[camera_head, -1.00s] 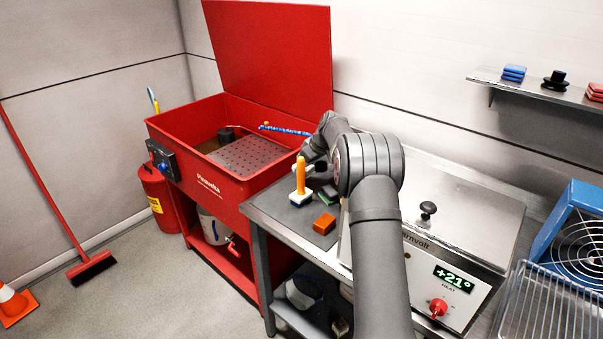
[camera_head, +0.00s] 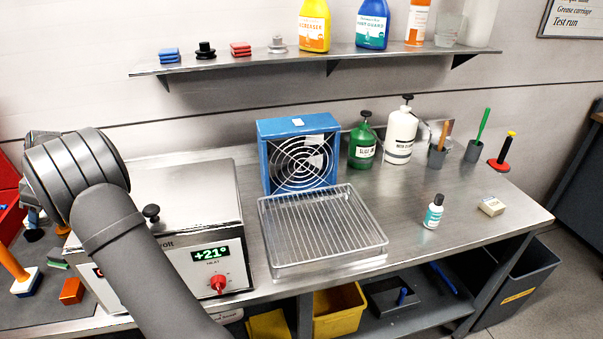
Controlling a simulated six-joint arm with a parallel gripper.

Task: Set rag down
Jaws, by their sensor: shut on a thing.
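My gripper (camera_head: 33,218) is at the far left, low over the dark mat (camera_head: 35,310) and mostly hidden behind my grey wrist. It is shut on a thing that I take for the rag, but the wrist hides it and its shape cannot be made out. No rag shows clearly on the bench. Below the gripper on the mat are a white-and-blue brush with an orange handle (camera_head: 12,262) and an orange block (camera_head: 72,291).
The heater box (camera_head: 180,200), reading +21°, stands right of the mat. Beyond it are a wire rack tray (camera_head: 322,228), a blue fan (camera_head: 298,155), bottles and cups. A bottle (camera_head: 433,211) and a small block (camera_head: 491,206) stand at the right. Bench is clear between rack and bottle.

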